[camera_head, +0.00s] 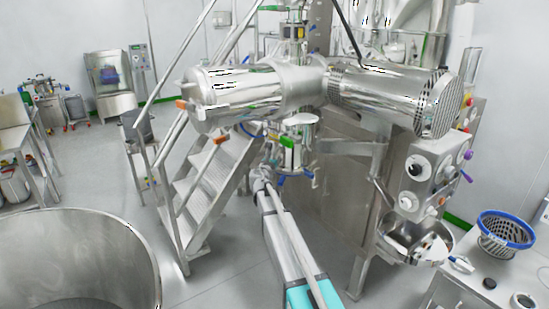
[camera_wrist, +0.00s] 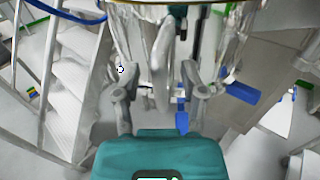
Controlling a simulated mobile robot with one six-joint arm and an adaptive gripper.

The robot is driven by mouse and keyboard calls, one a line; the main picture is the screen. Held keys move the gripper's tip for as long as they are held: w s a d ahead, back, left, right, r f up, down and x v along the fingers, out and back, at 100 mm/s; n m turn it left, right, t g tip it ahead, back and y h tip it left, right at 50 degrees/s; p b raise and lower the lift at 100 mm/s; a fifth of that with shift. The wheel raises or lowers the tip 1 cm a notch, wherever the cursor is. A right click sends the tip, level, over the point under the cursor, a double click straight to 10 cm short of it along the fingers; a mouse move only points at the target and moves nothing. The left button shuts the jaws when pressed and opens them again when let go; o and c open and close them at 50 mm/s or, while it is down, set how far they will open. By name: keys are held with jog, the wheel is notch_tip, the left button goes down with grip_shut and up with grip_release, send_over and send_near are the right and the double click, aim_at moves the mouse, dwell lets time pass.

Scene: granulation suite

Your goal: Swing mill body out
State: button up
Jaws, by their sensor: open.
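The mill body appears to be the shiny metal vessel (camera_head: 299,150) under the large horizontal cylinder (camera_head: 250,88). A green part and blue handles show around it. In the wrist view its bright curved wall (camera_wrist: 215,35) fills the top middle. My gripper (camera_head: 262,178) is just below and left of it, reaching up from the front. In the wrist view my gripper (camera_wrist: 161,80) is open, its two grey fingers apart on either side of an upright grey bar (camera_wrist: 163,55). I cannot tell whether the fingers touch it. Blue handles (camera_wrist: 240,93) sit right of the fingers.
Metal stairs (camera_head: 208,180) with rails stand left of the machine. A control panel (camera_head: 425,170) with knobs is at the right. A table (camera_head: 490,265) with a blue-rimmed basket (camera_head: 505,232) is front right. A large round bin (camera_head: 75,225) is front left. Floor between is clear.

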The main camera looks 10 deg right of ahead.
jog(key=shift+w+d, duration=0.1)
jog(key=shift+w, duration=0.1)
jog(key=shift+c, duration=0.3)
grip_shut()
